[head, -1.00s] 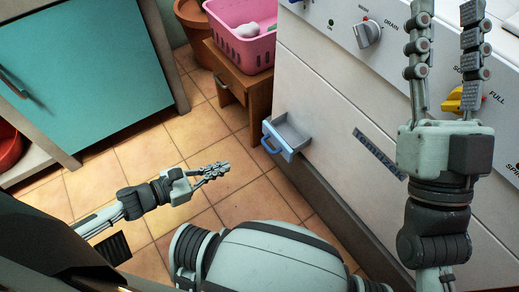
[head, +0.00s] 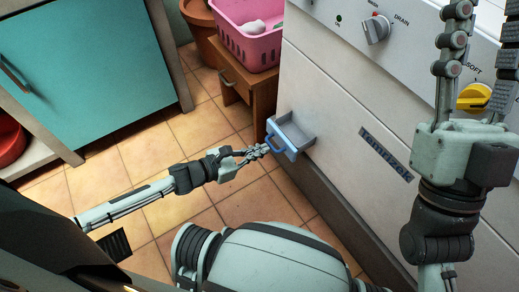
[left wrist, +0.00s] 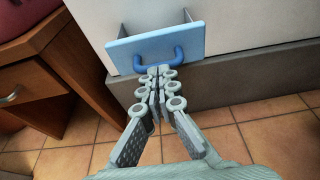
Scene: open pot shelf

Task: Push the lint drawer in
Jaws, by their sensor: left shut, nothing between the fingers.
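The lint drawer (head: 296,133) sticks out from the low front of the white machine, with a pale blue front and a darker blue handle (head: 274,143). In the left wrist view the drawer front (left wrist: 124,51) and its handle (left wrist: 158,58) are straight ahead. My left gripper (head: 263,150) is shut and empty, its fingertips at the handle. In the left wrist view the fingertips (left wrist: 158,72) are just below or at the handle; I cannot tell whether they touch. My right gripper (head: 478,18) is raised before the control panel, its fingers apart and empty, tips partly cut off.
The white machine (head: 330,100) fills the right side, with a knob (head: 376,28) and a yellow knob (head: 486,97). A wooden stand (head: 250,85) with a pink basket (head: 250,45) stands left of the drawer. Tiled floor (head: 150,165) is open at left.

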